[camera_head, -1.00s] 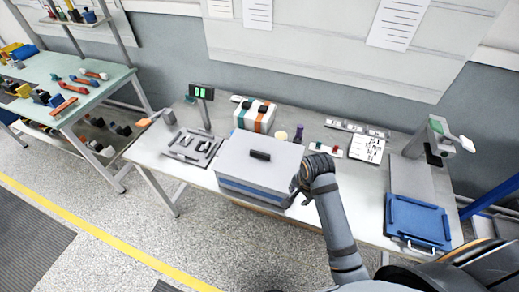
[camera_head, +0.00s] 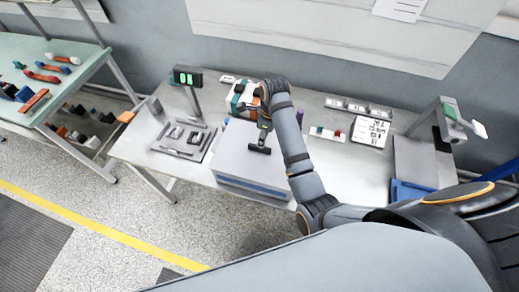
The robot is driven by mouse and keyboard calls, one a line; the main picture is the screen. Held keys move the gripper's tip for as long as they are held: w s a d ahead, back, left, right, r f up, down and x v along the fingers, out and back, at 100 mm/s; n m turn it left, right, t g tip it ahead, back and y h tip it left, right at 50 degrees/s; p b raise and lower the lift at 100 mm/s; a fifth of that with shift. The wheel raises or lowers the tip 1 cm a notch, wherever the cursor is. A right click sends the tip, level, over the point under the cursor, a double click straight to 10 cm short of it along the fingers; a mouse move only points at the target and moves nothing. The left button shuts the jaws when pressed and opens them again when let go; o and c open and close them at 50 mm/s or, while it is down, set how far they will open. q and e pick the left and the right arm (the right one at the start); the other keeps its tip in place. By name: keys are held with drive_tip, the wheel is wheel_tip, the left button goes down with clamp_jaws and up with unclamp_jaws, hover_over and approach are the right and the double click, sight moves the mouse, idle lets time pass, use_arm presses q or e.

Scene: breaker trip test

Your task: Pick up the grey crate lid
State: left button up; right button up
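The grey crate lid (camera_head: 237,163) lies flat on the blue and grey crate (camera_head: 250,187) on the workbench. Its dark bar handle (camera_head: 259,149) shows near the lid's middle. My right arm reaches in from the lower right, and its gripper (camera_head: 263,137) points down at the handle. The fingertips are at or just above the handle; I cannot tell whether they touch it. The fingers are too small and dark to tell whether they are open or shut. My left gripper is not in view.
A grey tray (camera_head: 184,140) lies left of the crate, by a post with a green-digit display (camera_head: 187,77). A striped box (camera_head: 240,97) stands behind the crate, partly hidden by my arm.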

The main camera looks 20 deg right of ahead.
sight(260, 150)
drive_tip(key=shift+f, duration=0.55)
drive_tip(key=shift+w+a+f, duration=0.1)
drive_tip(key=shift+w+f, duration=0.15)
drive_tip(key=shift+f, duration=0.1)
drive_tip(key=shift+w+f, duration=0.15)
drive_tip(key=shift+a+f+p, duration=0.25)
drive_tip(key=shift+f+p, duration=0.6)
drive_tip(key=shift+p, duration=0.15)
wheel_tip(260, 150, down, 3)
drive_tip(key=shift+a+r, duration=0.15)
drive_tip(key=shift+r, duration=0.05)
drive_tip(key=shift+f, duration=0.35)
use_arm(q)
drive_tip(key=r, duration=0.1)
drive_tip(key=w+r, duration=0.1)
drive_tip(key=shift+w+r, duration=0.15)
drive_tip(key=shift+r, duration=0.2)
use_arm(e)
clamp_jaws()
